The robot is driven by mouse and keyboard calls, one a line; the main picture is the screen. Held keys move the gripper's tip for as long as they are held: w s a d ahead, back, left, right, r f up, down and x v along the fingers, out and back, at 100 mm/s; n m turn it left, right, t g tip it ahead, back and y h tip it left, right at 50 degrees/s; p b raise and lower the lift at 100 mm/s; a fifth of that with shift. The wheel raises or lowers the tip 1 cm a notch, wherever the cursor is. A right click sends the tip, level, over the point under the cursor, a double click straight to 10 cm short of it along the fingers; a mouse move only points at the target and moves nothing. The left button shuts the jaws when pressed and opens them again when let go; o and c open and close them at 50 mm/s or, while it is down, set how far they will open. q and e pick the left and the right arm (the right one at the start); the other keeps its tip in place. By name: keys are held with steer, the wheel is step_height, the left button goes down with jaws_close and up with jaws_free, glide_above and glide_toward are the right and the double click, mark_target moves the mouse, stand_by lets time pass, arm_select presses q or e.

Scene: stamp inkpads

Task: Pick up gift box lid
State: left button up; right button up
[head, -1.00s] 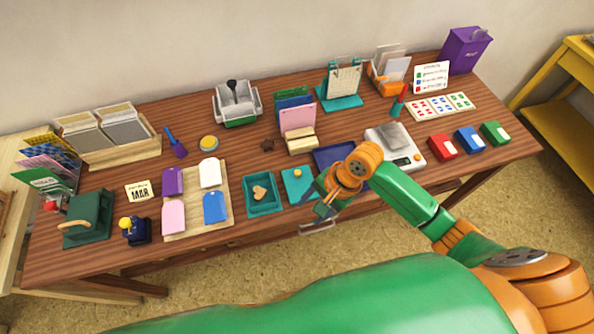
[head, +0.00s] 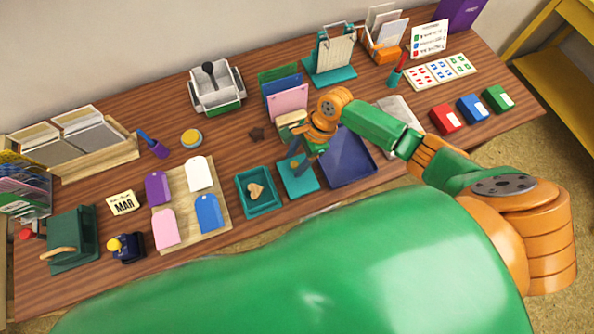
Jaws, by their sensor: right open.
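The gift box lid (head: 302,185) is a flat teal square lying on the table near its front edge. My right gripper (head: 297,165) is open, fingers pointing down, over the back part of the lid. It hides the lid's small yellow knob, so I cannot tell whether the fingers are around the knob or above it. The open teal gift box (head: 256,207) stands just left of the lid with a heart-shaped piece (head: 256,191) inside. My left gripper is not in view.
A dark blue tray (head: 350,168) lies right of the lid, under my right forearm. Card holders (head: 284,98) stand behind the gripper. A wooden board with colored tags (head: 187,235) lies left of the gift box. Inkpads (head: 446,118) sit at the right.

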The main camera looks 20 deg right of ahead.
steer(key=shift+s+r, duration=0.15)
steer(key=shift+s, duration=0.1)
jaws_close()
steer(key=shift+w, duration=0.1)
